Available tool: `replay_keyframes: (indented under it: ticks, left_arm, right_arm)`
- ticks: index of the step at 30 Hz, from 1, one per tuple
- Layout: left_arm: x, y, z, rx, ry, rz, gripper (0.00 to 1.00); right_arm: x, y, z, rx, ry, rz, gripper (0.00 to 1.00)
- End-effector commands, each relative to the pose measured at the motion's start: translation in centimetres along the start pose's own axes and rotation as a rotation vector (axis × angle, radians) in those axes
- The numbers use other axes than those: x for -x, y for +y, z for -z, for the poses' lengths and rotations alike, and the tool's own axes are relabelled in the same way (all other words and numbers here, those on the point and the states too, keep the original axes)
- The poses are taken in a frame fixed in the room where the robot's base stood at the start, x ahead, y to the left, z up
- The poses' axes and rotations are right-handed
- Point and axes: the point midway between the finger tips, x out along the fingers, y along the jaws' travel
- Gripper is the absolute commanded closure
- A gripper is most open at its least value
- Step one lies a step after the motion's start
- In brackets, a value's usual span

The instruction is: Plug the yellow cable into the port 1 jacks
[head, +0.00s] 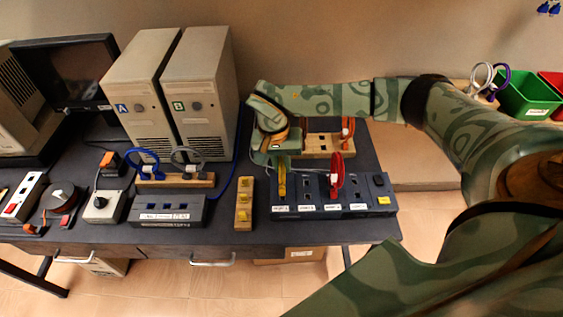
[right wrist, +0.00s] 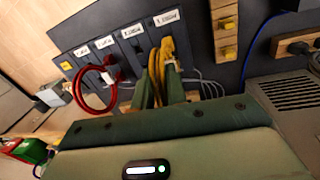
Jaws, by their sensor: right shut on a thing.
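The dark jack panel (head: 320,207) stands at the front right of the table, with a row of white labels too small to read surely. The yellow cable (head: 282,184) hangs at its leftmost port, bent in a loop. My right gripper (head: 280,160) is above that port, shut on the yellow cable. In the right wrist view, the yellow cable (right wrist: 168,52) is between the fingers of my right gripper (right wrist: 161,88), over the end port of the panel (right wrist: 85,57). I cannot tell whether its plugs are seated. My left gripper is not in view.
A red cable (head: 337,176) loops up from the panel beside the yellow one. A wooden block (head: 243,221) with yellow pieces stands left of the panel. Behind are a wooden rack (head: 320,143) with an orange cable and two beige towers (head: 197,95). Blue and grey cables stand at left.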

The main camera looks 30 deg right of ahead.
Motion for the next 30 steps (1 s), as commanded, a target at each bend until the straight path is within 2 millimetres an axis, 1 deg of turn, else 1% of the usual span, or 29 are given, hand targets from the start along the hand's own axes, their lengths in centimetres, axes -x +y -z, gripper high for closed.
replay_keyframes:
  ticks: [5, 13, 20, 30]
  left_arm:
    - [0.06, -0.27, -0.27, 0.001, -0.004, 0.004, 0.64]
    - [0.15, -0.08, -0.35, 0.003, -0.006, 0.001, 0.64]
    - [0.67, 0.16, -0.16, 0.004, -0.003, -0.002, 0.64]
    - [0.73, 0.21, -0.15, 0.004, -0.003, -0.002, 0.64]
  right_arm:
    - [0.10, 0.03, 0.02, 0.000, 0.001, 0.000, 1.00]
    - [0.14, 0.03, 0.02, 0.001, 0.001, 0.001, 1.00]
    - [0.21, 0.04, 0.01, 0.010, 0.001, 0.006, 1.00]
    - [0.15, 0.02, 0.01, 0.011, 0.001, 0.006, 1.00]
